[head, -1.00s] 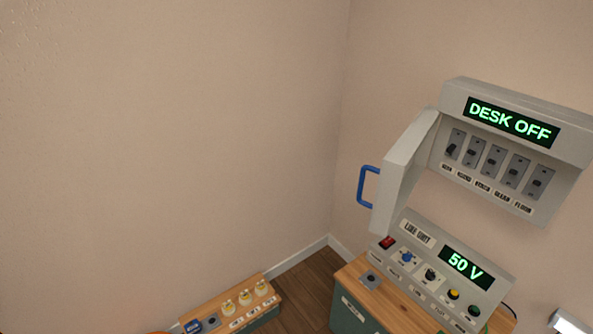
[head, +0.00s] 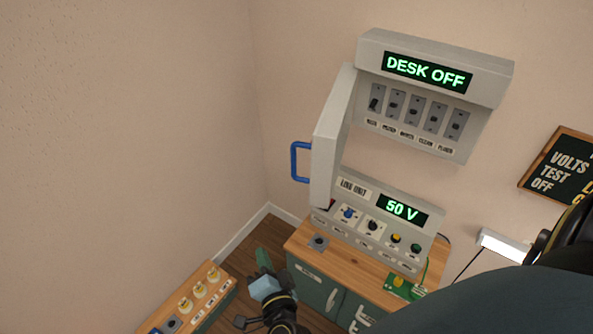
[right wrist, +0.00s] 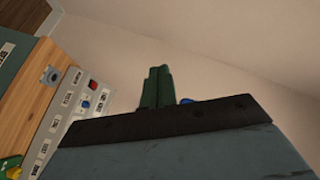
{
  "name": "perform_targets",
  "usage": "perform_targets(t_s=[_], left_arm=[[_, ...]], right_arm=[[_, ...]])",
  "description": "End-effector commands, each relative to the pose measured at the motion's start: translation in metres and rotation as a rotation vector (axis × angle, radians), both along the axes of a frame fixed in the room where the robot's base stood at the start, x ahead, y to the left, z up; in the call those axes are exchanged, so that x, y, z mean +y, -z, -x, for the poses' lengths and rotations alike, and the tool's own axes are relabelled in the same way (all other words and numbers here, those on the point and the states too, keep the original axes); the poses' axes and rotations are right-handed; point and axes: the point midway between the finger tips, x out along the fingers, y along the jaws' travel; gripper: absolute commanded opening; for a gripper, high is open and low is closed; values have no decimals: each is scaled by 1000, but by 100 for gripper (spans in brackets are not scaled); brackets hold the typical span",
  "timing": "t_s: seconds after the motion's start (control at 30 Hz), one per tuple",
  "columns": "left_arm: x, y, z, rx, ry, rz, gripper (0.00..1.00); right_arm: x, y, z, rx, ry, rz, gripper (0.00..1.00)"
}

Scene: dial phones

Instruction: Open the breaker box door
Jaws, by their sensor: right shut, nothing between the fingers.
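The grey breaker box (head: 437,40) is mounted on the wall with a "DESK OFF" display above a row of switches. Its door (head: 332,135) stands swung out to the left, so the switches are exposed. The blue door handle (head: 299,162) is on the door's outer left side. My right gripper (head: 263,258) is shut and empty, below and left of the handle and apart from it in the picture. Its green fingers (right wrist: 157,86) are together in the right wrist view, with a small blue piece (right wrist: 187,101) partly hidden beside them. My left gripper is not in view.
The line unit (head: 375,215), showing 50 V, stands on a wooden-topped cabinet (head: 300,240) below the box. A low bench (head: 212,310) with dials is at lower left. A dark sign (head: 560,172) hangs at right. The wall left of the handle is clear.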

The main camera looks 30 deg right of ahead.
Motion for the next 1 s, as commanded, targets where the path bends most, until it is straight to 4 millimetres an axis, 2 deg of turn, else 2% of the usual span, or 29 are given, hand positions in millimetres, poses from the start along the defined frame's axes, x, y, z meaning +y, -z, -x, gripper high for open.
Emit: perform_targets(t_s=[0.03,0.1,0.2,0.3,0.47,0.8,1.0], left_arm=[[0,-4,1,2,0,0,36],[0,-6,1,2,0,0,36],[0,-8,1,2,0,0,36],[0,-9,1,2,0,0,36],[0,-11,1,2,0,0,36],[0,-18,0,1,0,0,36],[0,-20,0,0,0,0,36]], right_arm=[[-15,-39,-5,-86,103,-87,0],[-35,-77,-6,-177,223,-192,0],[-58,-113,-1,-267,350,-308,0],[-72,-131,4,-317,424,-379,0],[-84,-140,0,-343,460,-415,0],[-120,-141,-47,-342,456,-410,0],[-135,-140,-66,-341,455,-411,0]])
